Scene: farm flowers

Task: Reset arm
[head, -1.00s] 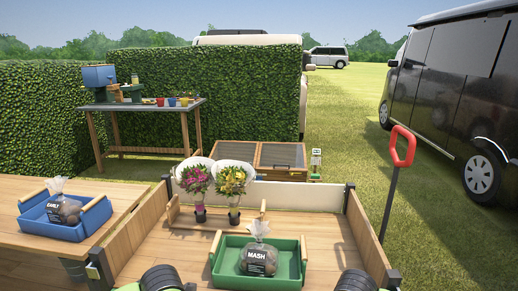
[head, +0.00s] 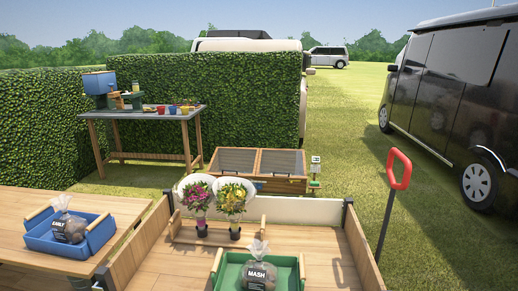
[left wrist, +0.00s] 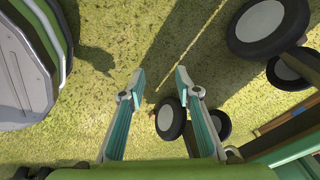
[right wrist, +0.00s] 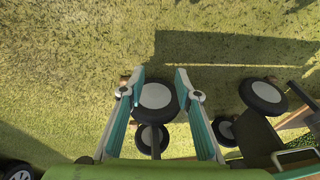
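My left gripper (left wrist: 158,85) is open and empty in the left wrist view, with its two fingers apart over grass. My right gripper (right wrist: 160,85) is open and empty in the right wrist view, pointing down over grass and a wheel. Neither gripper shows in the head view now. In the head view, a green tray (head: 228,272) holding a bag marked MASH (head: 259,272) sits on the wooden cart bed (head: 180,262). Two flower bouquets (head: 198,196) (head: 233,199) stand in a wooden holder at the bed's far end.
A blue tray (head: 101,236) with a bag of potatoes (head: 68,229) is on the wooden table at left. A red-handled tool (head: 399,169) stands right of the cart. Wheels (left wrist: 268,20) (right wrist: 263,96) are near both grippers. A dark van (head: 445,100) is parked at right.

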